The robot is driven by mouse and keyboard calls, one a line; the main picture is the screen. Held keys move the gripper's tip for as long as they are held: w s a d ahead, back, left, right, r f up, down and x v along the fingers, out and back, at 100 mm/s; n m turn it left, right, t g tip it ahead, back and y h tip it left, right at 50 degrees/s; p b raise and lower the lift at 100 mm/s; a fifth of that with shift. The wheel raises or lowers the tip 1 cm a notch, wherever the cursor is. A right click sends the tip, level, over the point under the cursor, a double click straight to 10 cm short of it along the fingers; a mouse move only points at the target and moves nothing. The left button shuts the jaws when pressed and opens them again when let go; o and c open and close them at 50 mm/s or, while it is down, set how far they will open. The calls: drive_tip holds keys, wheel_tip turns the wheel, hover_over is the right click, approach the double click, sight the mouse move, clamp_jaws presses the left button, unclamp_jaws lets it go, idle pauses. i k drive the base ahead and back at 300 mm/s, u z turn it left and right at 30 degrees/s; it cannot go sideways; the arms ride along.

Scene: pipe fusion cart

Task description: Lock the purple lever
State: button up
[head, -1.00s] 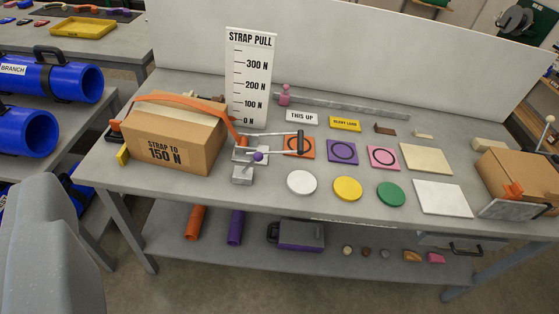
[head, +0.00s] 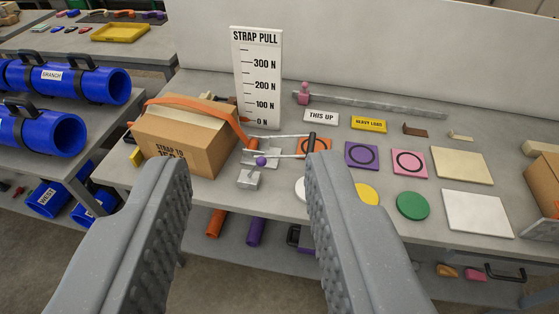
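The purple lever shows as a small purple knob (head: 262,161) on a metal tensioner (head: 252,157) at the right side of the strapped cardboard box (head: 190,135). An orange strap (head: 205,105) runs over the box to the tensioner. A longer handle with a black grip (head: 310,143) extends right from the tensioner, over an orange square. My gripper (head: 247,185) is open and empty, its two grey fingers wide apart in the foreground. The knob appears between the fingertips but farther off, on the table. My fingers hide part of the box's front and the white disc.
The strap pull gauge board (head: 257,75) stands behind the tensioner, its red pointer near 0 N. A small metal block (head: 249,180) sits in front of the tensioner. Coloured squares and discs, such as the green disc (head: 412,206), lie to the right. Blue pipes (head: 45,130) are at left.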

sight(261, 162)
drive_tip(key=z, duration=0.05)
drive_tip(key=i, duration=1)
drive_tip(key=z, duration=0.5)
drive_tip(key=k, duration=0.6)
drive_tip(key=u, duration=0.55)
